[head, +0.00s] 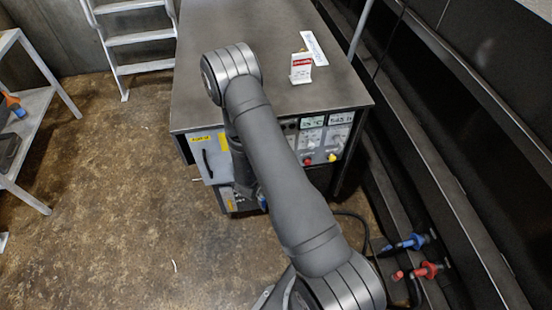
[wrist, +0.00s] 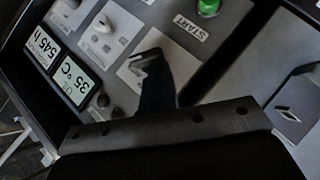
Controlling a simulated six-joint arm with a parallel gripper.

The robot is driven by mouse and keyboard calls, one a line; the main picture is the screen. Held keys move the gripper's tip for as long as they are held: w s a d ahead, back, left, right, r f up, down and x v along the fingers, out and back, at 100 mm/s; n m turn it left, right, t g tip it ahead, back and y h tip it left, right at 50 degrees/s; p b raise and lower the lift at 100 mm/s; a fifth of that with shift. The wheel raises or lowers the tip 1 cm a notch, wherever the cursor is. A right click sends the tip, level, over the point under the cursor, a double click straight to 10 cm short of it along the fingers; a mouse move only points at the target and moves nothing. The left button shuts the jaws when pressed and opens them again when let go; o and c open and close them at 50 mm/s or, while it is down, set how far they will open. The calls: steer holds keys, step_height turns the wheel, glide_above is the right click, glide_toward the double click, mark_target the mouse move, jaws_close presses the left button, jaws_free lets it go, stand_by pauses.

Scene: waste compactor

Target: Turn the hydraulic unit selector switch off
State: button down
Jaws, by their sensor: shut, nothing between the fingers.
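The control panel fills the wrist view. My gripper (wrist: 152,70) is shut and empty, its dark fingers in front of a light switch plate (wrist: 128,76). A grey edge shows at the fingertips; I cannot tell whether it is a finger or a switch knob, or whether they touch. Two other knobs show, an upper one (wrist: 103,23) and a lower one (wrist: 103,100). Another plate with a dark-marked switch (wrist: 290,114) is at the right. I cannot read which is the hydraulic unit selector. In the head view my arm hides the gripper and part of the panel (head: 340,140).
A green button (wrist: 208,7) stands by a START label (wrist: 191,27). Two displays, 545 h (wrist: 43,46) and 35 °C (wrist: 74,78), are at the left. A door with a handle (head: 207,160) hangs at the panel's left.

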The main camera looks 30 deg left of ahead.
steer(key=n+t, duration=0.1)
steer(key=f+n+t+h, duration=0.1)
steer(key=t, duration=0.1)
steer(key=f+n+t, duration=0.1)
steer(key=shift+w+d+h, duration=0.25)
steer(key=shift+d+h, duration=0.05)
steer(key=shift+f, duration=0.1)
stand_by(0.7)
